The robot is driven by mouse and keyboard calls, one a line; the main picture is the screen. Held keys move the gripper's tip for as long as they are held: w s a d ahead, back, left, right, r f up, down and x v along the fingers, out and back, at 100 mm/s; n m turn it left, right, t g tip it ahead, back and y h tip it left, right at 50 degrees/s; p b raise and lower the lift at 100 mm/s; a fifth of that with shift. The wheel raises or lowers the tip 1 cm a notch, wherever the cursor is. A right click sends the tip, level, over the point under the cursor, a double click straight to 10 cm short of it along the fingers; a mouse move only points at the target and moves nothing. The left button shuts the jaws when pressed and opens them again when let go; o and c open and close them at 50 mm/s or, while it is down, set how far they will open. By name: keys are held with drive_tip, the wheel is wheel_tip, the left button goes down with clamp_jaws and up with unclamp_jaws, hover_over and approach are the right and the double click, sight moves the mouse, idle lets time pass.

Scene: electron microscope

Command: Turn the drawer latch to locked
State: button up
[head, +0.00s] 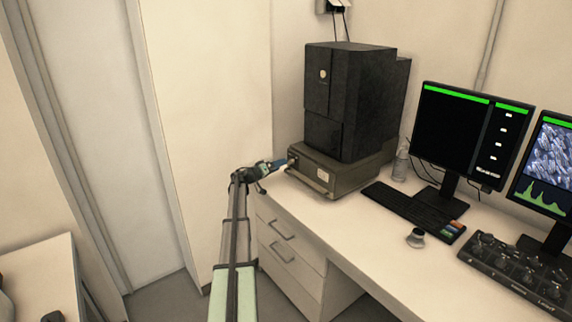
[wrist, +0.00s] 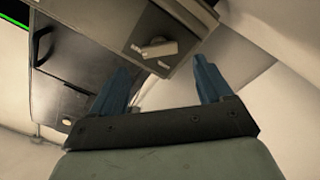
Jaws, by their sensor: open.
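The drawer latch (wrist: 155,48) is a pale short bar on a dark plate, lying slantwise in the wrist view. In the head view, a small pale piece (head: 293,163) at the left of the front of the grey base unit (head: 345,178) seems to be the same latch. My gripper (wrist: 163,78) has two blue fingers standing apart with nothing between them. The latch lies just beyond the fingertips, apart from them as far as I can tell. In the head view my gripper (head: 274,168) is close to the left front of the base unit.
A black microscope cabinet (head: 348,100) stands on the base unit. A dark handle (wrist: 40,46) is on the panel beside the latch. A keyboard (head: 412,208), monitors (head: 470,135) and a control panel (head: 515,270) are to the right. Desk drawers (head: 285,255) are below.

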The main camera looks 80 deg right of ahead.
sight(291, 162)
drive_tip(key=shift+x, duration=2.5)
drive_tip(key=shift+c, duration=0.4)
drive_tip(key=c, duration=1)
drive_tip(key=shift+o, duration=0.2)
